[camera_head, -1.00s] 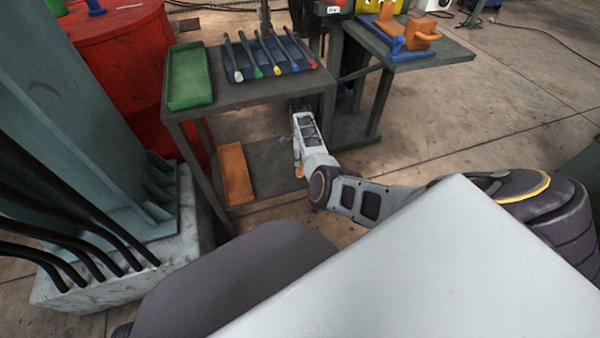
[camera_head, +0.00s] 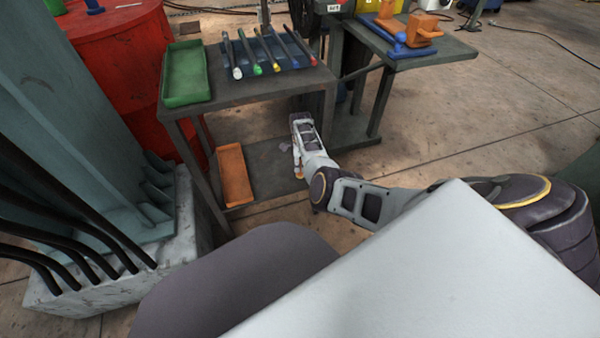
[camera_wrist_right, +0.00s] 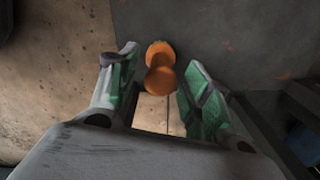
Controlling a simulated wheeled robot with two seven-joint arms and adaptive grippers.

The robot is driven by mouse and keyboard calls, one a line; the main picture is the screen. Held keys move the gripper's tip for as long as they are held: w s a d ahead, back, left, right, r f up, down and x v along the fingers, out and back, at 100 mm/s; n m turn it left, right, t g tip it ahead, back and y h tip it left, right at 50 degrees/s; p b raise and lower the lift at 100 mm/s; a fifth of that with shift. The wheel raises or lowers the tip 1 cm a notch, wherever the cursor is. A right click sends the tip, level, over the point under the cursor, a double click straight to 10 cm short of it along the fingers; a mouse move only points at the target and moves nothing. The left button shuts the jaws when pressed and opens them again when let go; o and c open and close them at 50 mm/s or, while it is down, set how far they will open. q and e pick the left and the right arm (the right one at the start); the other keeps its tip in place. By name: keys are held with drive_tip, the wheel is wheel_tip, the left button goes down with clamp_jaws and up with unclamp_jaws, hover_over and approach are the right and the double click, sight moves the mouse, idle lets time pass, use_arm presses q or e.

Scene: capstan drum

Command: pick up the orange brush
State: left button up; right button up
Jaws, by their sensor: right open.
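The orange piece (camera_wrist_right: 160,68), which I take to be the brush, shows in the right wrist view as two rounded ends with a narrower middle. It lies between the fingertips of my right gripper (camera_wrist_right: 160,62). The fingers with green pads are open on either side, and I see a gap at the right finger; contact on the left is unclear. In the head view my right gripper (camera_head: 298,162) is low by the front edge of the lower shelf, with a small orange bit at its lower end. The brush is mostly hidden there. My left gripper is out of view.
The workbench (camera_head: 240,92) stands above the lower shelf (camera_head: 272,160). An orange tray (camera_head: 234,176) lies on that shelf. On top are a green tray (camera_head: 186,74) and several dark rods with coloured ends. A side table (camera_head: 440,52) carries orange blocks.

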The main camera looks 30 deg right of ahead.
clamp_jaws()
drive_tip(key=shift+r, duration=0.1)
idle(0.6)
